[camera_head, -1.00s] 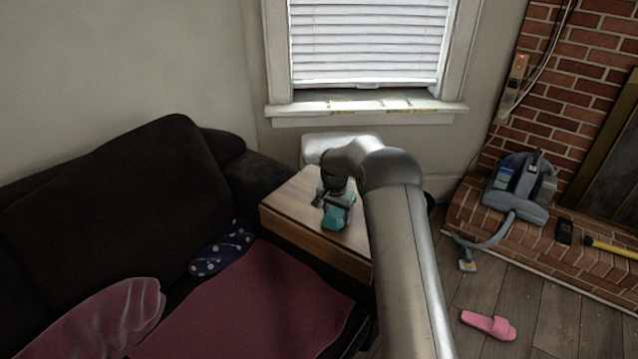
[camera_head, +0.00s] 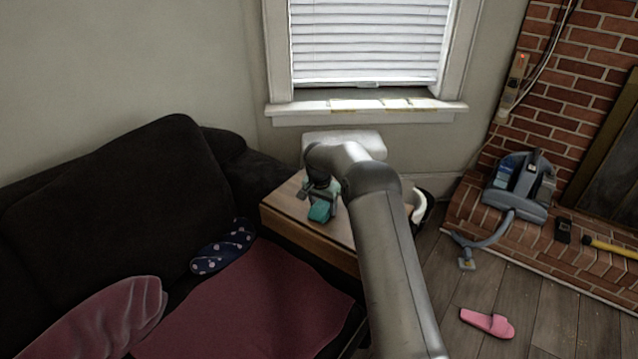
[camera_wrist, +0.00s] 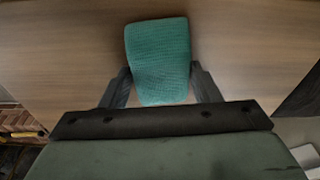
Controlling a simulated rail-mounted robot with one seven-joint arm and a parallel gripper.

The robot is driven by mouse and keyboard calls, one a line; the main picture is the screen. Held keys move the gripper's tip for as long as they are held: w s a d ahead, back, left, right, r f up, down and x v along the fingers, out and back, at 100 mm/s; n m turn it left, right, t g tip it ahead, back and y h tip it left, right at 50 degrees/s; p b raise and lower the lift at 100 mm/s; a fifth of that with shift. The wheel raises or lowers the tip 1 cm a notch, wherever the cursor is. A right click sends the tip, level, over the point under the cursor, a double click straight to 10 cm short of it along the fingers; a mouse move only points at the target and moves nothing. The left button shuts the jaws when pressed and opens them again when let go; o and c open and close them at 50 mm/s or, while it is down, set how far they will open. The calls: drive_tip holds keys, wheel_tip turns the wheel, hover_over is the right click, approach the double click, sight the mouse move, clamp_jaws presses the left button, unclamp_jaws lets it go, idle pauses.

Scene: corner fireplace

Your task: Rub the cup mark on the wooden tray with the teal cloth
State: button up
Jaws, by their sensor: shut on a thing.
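The teal cloth (camera_head: 321,211) is a small folded pad held in my gripper (camera_head: 318,203). In the wrist view the cloth (camera_wrist: 160,55) sits between the two dark fingers of my gripper (camera_wrist: 162,88), which are shut on its sides. The wooden tray (camera_head: 338,233) is the light wood surface beside the sofa, and it fills most of the wrist view (camera_wrist: 70,55). The cloth is over the tray's left part, at or close to its surface; I cannot tell contact for sure. No cup mark can be made out; it may be hidden under the cloth or my arm.
A black sofa (camera_head: 110,200) with a maroon throw (camera_head: 250,300) and a dotted navy cushion (camera_head: 222,247) borders the tray on the left. A white object (camera_head: 345,143) stands behind it. At right are a vacuum (camera_head: 520,188) on the brick hearth and a pink slipper (camera_head: 487,323) on the floor.

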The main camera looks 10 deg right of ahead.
sight(339, 221)
drive_tip(key=shift+s+d+f+b, duration=0.1)
drive_tip(key=shift+s+d+b, duration=0.35)
drive_tip(key=shift+s+d, duration=1.8)
drive_tip(key=shift+w+a, duration=2.9)
drive_tip(key=shift+a, duration=0.05)
drive_tip(key=shift+r+p, duration=2.1)
drive_tip(key=shift+r, duration=2.05)
